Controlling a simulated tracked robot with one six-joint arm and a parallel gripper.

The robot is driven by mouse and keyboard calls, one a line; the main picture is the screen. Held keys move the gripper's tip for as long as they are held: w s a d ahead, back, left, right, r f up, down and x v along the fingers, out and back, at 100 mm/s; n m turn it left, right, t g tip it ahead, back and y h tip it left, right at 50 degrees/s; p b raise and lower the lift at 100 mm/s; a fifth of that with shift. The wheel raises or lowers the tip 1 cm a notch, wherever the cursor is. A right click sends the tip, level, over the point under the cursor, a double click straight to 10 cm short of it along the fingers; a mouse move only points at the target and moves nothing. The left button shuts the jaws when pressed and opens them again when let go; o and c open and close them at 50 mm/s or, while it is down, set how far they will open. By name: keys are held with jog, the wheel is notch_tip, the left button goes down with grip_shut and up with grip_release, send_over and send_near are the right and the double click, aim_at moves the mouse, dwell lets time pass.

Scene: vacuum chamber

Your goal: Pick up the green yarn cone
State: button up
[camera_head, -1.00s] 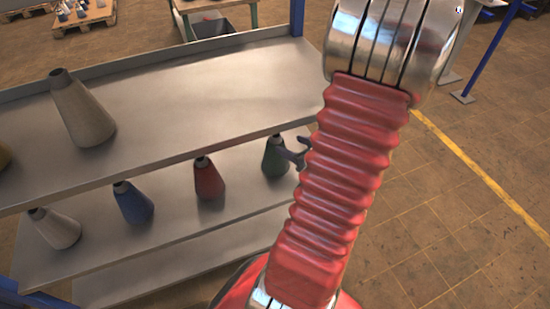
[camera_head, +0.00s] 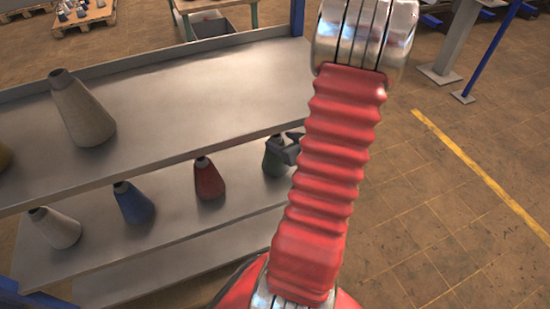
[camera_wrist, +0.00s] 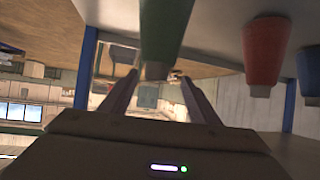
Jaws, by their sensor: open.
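The green yarn cone (camera_head: 274,166) stands upright at the right end of the lower shelf. My gripper (camera_head: 285,148) is at its upper part, covering some of it in the head view. The wrist view is upside down, and there the green cone (camera_wrist: 165,32) hangs from the top with its narrow tip downward. The open fingers of my gripper (camera_wrist: 158,80) lie to either side of that tip in the picture. I cannot tell whether they touch the cone.
The red cone (camera_head: 209,179), blue cone (camera_head: 133,203) and white cone (camera_head: 56,229) stand left of it on the lower shelf (camera_head: 170,215). The upper shelf (camera_head: 200,95) overhangs at the back and holds a large beige cone (camera_head: 82,108). Blue posts (camera_head: 297,18) border the rack.

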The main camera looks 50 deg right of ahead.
aim_at(279, 139)
jog(key=shift+d+x, duration=0.15)
jog(key=shift+x, duration=1.1)
jog(key=shift+d+x, duration=0.2)
jog(key=shift+x, duration=1.05)
jog(key=shift+r, duration=0.2)
jog(key=shift+c, duration=0.5)
jog(key=shift+s+a+f, duration=0.1)
jog(key=shift+f, duration=0.05)
grip_shut()
